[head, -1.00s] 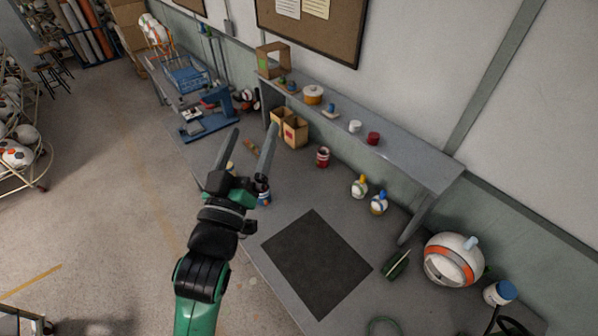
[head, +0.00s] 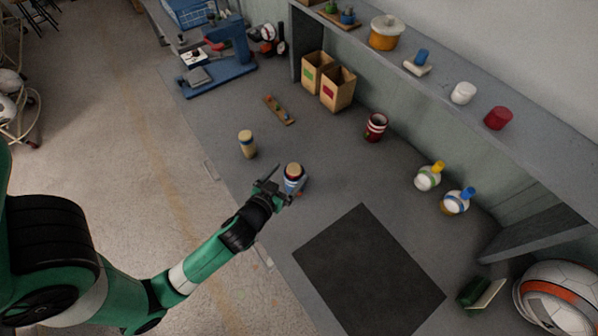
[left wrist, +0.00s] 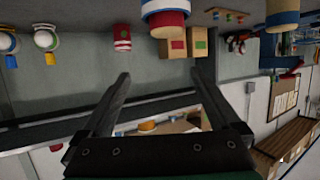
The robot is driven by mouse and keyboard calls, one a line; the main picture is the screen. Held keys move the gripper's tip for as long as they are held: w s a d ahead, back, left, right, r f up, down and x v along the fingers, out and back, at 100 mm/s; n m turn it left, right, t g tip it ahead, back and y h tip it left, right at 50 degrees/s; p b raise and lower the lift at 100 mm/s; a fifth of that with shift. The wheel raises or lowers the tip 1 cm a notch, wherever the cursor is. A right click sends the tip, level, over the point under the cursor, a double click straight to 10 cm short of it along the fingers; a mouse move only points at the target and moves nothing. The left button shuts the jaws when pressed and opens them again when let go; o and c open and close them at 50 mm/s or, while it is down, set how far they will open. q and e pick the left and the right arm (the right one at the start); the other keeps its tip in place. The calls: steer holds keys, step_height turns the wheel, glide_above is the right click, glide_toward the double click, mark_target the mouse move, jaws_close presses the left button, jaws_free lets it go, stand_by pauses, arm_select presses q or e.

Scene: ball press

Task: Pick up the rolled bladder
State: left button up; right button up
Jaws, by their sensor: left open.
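I cannot tell for sure which thing is the rolled bladder. Two short upright cylinders with tan tops stand near the bench's front edge. One is the pale cylinder (head: 247,144); the other is the blue-banded cylinder (head: 293,174). My left gripper (head: 287,179) is open at the blue-banded one and overlaps it in the head view. In the left wrist view, which is upside down, the gripper (left wrist: 170,66) has its fingers wide apart and nothing between them. A red, white and blue cylinder (left wrist: 165,18) shows above the fingers, and another (left wrist: 282,14) is to the right.
A dark mat (head: 368,272) lies on the bench. Two cardboard boxes (head: 338,90), a red can (head: 376,127) and two small bottles (head: 429,177) stand below the shelf (head: 440,85). A blue press (head: 231,48) is at the back left. A ball (head: 556,305) is at the right.

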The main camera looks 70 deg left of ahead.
mark_target(298, 164)
arm_select(q)
steer(key=w+a+f, duration=0.1)
steer(key=f, duration=0.1)
steer(key=w+a+f+b, duration=0.1)
steer(key=f, duration=0.1)
steer(key=w+a+f, duration=0.1)
steer(key=f, duration=0.1)
steer(key=shift+a+b, duration=0.2)
steer(key=shift+b, duration=0.2)
steer(key=x, duration=0.2)
steer(key=b+x, duration=0.1)
steer(key=x, duration=0.2)
steer(key=shift+s+a, duration=0.15)
steer(key=shift+a, duration=0.15)
steer(key=c, duration=1.5)
arm_select(e)
steer(key=f, duration=0.3)
steer(key=shift+d+f+y, duration=0.25)
steer(key=shift+f+y, duration=0.05)
arm_select(q)
steer(key=shift+r, duration=0.1)
step_height(298, 164, up, 18)
steer(key=p, duration=0.8)
arm_select(e)
step_height(298, 164, up, 8)
